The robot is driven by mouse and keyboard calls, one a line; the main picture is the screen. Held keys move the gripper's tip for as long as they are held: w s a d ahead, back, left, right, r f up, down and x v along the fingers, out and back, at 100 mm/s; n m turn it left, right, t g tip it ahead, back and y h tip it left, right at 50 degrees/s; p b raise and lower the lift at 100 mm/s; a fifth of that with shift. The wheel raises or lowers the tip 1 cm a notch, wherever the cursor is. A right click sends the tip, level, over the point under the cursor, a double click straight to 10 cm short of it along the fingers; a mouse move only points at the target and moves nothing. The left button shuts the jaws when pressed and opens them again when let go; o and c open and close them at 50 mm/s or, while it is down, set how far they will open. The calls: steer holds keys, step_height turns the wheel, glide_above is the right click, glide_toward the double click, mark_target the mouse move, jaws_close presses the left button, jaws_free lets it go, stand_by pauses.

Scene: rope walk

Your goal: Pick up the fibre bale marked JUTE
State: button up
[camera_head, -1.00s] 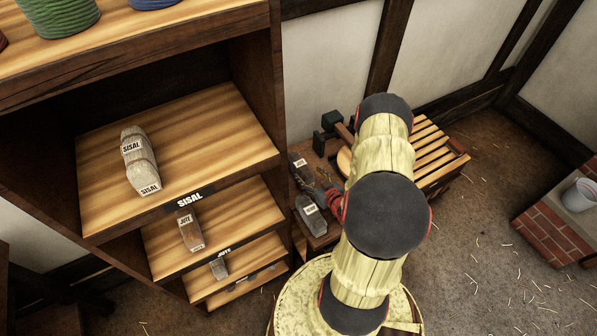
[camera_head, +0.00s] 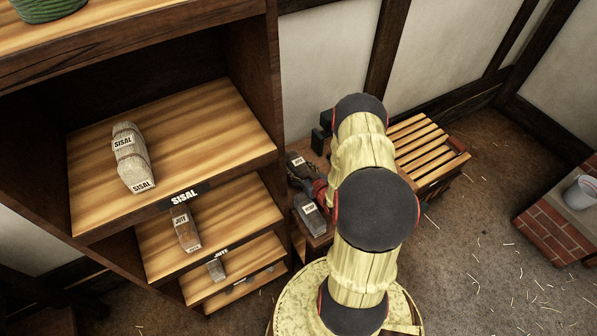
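A brownish bale with a JUTE tag (camera_head: 186,228) lies on the second shelf. That shelf's front edge label (camera_head: 222,254) appears to read JUTE. A larger pale bale marked SISAL (camera_head: 131,157) lies on the shelf above, and a small greyish bale (camera_head: 216,270) lies on the shelf below. Two grey bales, a front one (camera_head: 310,214) and a rear one (camera_head: 296,160), lie on a low dark stand; their tags are too small to read surely. My gripper (camera_head: 308,187) seems to be the dark part with red beside them, partly hidden by my arm; its fingers are unclear.
The wooden shelf unit (camera_head: 272,80) fills the left. A slatted wooden bench (camera_head: 425,150) stands behind my arm. A brick block (camera_head: 555,225) with a grey bucket (camera_head: 580,192) is at the right. The straw-strewn floor (camera_head: 480,250) between is open.

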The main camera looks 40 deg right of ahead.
steer(key=c, duration=1.1)
steer(key=shift+c, duration=0.4)
steer(key=shift+r, duration=0.15)
